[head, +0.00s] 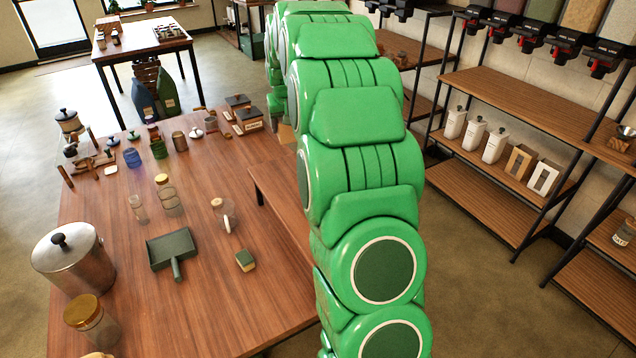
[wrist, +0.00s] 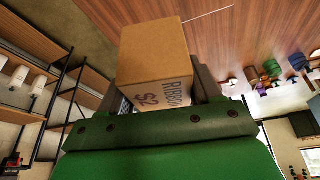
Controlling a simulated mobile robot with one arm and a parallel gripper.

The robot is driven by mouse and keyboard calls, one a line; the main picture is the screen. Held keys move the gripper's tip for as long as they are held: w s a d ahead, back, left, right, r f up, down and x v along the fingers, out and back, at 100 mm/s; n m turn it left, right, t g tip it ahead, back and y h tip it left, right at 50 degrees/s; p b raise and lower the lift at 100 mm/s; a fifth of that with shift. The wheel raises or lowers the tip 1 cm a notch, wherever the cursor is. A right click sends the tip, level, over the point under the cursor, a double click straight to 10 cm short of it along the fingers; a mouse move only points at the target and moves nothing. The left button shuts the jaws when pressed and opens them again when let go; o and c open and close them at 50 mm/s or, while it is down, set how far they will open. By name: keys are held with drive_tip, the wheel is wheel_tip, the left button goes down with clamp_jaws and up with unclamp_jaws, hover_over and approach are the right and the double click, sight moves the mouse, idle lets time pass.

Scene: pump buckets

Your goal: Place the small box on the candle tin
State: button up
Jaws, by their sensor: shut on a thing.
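The small box (wrist: 155,62) is brown cardboard with printed lettering and "$2" on one side. My gripper (wrist: 158,88) is shut on it in the wrist view, with a dark finger on each side. In the head view my green arm hides the gripper; a tan patch at the arm's left edge may be the box. I cannot tell for certain which item is the candle tin; a small brown round tin (head: 180,141) stands among the goods toward the table's far end, left of my arm.
Wooden shelves (head: 520,110) stand to the right. The table's near middle has bare room.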

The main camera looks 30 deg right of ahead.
drive_tip(key=s+a+r+n, duration=0.1)
drive_tip(key=s+a+r, duration=0.15)
drive_tip(key=s, duration=0.75)
drive_tip(key=s+a+r+n+y, duration=0.1)
drive_tip(key=s+r, duration=0.3)
drive_tip(key=s, duration=0.7)
drive_tip(key=s+a+r+n, duration=0.1)
drive_tip(key=s+a+r, duration=0.15)
drive_tip(key=s, duration=0.75)
drive_tip(key=w+d+f, duration=0.1)
drive_tip(key=w+f, duration=0.1)
drive_tip(key=w, duration=0.2)
drive_tip(key=w+d+f, duration=0.2)
drive_tip(key=w+f, duration=0.1)
drive_tip(key=w+d+f, duration=0.2)
drive_tip(key=w+f, duration=0.1)
drive_tip(key=w, duration=0.1)
drive_tip(key=shift+w+d, duration=0.1)
drive_tip(key=shift+w, duration=0.2)
drive_tip(key=shift+w+d+f, duration=0.3)
drive_tip(key=shift+w+f, duration=0.45)
drive_tip(key=shift+f, duration=1.6)
drive_tip(key=shift+f, duration=0.2)
drive_tip(key=o, duration=1.1)
drive_tip(key=shift+c, duration=0.2)
